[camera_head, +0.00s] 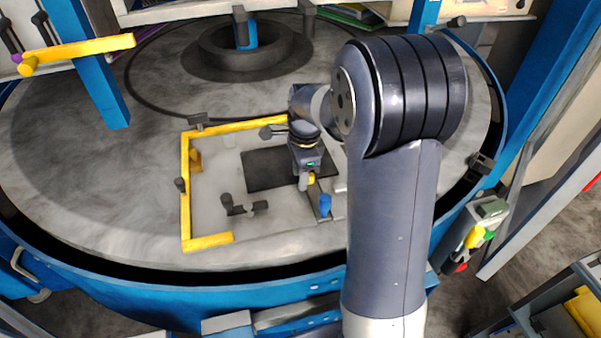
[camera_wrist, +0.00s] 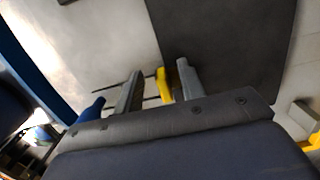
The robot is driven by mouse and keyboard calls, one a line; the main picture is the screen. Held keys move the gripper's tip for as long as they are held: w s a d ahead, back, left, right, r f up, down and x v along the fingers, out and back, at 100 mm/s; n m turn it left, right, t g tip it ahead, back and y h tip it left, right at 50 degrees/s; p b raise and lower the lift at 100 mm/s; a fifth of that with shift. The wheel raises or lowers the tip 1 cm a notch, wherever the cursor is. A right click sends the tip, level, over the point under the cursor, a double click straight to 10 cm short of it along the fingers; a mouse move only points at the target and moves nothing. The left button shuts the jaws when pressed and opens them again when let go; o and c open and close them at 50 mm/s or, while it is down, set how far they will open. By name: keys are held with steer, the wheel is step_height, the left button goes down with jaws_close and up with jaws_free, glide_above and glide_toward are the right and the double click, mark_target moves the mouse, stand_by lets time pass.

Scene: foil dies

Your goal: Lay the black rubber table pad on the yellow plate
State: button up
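The black rubber pad (camera_head: 265,172) is a dark, square-edged sheet. It appears to lie flat inside a pale panel (camera_head: 210,212) edged with yellow strips, the only plate-like yellow-marked thing I see on the round table. In the wrist view the pad (camera_wrist: 225,45) fills the upper middle, with pale surface on both sides. My gripper (camera_head: 309,187) points down at the pad's right edge and hides part of it. In the wrist view its grey fingers (camera_wrist: 158,88) look apart, with no clear grip on the pad. I cannot tell whether they touch it.
Dark clamp-like pieces (camera_head: 243,207) stand on the pale panel. A blue cylinder (camera_head: 325,203) is close to my gripper. A raised dark ring (camera_head: 240,60) is at the table's centre. Blue posts (camera_head: 90,75) and a yellow bar (camera_head: 85,50) stand at the left. Grey table is free left of the panel.

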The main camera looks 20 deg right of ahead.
step_height(320, 180, up, 11)
steer(key=shift+d+b, duration=0.35)
steer(key=shift+d, duration=0.05)
steer(key=shift+f, duration=0.25)
steer(key=f, duration=1)
steer(key=shift+a+f+p, duration=0.3)
steer(key=shift+a+p, duration=0.1)
steer(key=shift+r, duration=0.35)
